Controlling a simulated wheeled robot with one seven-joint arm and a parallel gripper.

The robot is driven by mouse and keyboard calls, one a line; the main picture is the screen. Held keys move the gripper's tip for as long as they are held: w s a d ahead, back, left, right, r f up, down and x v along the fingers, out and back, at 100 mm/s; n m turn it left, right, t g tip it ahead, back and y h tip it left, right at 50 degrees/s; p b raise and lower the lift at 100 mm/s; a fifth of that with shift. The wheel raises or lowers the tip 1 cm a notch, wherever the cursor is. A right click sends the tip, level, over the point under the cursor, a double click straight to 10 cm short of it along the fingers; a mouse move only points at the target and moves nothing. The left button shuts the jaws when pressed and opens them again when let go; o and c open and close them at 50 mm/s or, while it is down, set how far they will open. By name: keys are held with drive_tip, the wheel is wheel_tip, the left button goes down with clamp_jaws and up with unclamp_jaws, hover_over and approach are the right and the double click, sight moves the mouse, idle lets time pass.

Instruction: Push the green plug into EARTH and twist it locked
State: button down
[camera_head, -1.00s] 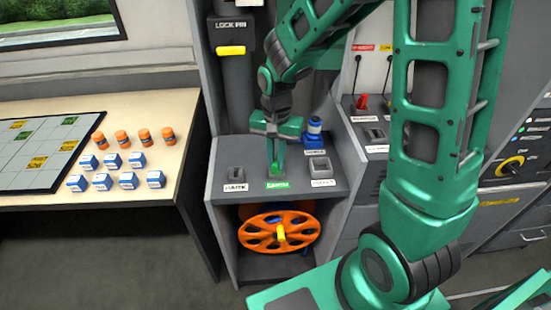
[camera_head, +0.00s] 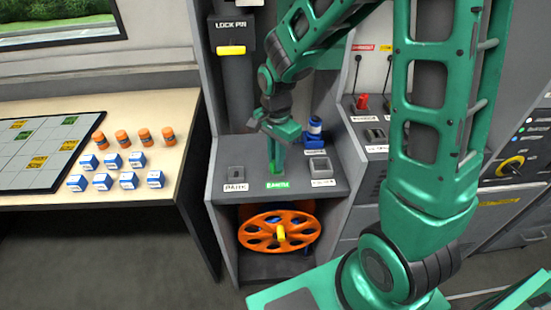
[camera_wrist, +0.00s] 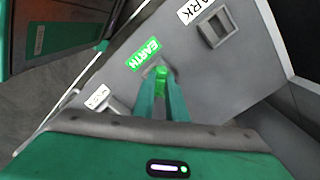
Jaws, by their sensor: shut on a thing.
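The green plug (camera_wrist: 161,80) is between the fingertips of my gripper (camera_wrist: 160,92) in the wrist view, right beside the green EARTH label (camera_wrist: 143,54). In the head view my gripper (camera_head: 277,168) points down at the grey panel, just behind the EARTH label (camera_head: 277,185). The gripper is shut on the plug, which shows as a small bright green patch. The socket under the plug is hidden, so I cannot tell how deep it sits or whether it is locked.
A PARK socket (camera_head: 236,174) lies left of EARTH and another socket (camera_head: 321,170) lies right. A blue plug (camera_head: 315,130) stands behind. An orange reel (camera_head: 262,234) sits below. A table (camera_head: 180,185) with blue blocks and orange cylinders is at left.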

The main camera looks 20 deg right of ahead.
drive_tip(key=c, duration=1.7)
unclamp_jaws()
wheel_tip(320, 180, up, 11)
drive_tip(key=s+d+n, duration=0.2)
drive_tip(key=s+d, duration=0.4)
drive_tip(key=s, duration=0.1)
drive_tip(key=s+d+r+n, duration=0.1)
drive_tip(key=s+d+n, duration=0.1)
drive_tip(key=s+d, duration=0.3)
drive_tip(key=s+d+r+n, duration=0.1)
drive_tip(key=s+d+n, duration=0.2)
drive_tip(key=s+d, duration=0.3)
drive_tip(key=shift+s+d, duration=0.15)
drive_tip(key=shift+s, duration=1.15)
drive_tip(key=shift+s+d, duration=0.15)
drive_tip(key=shift+s, duration=1.15)
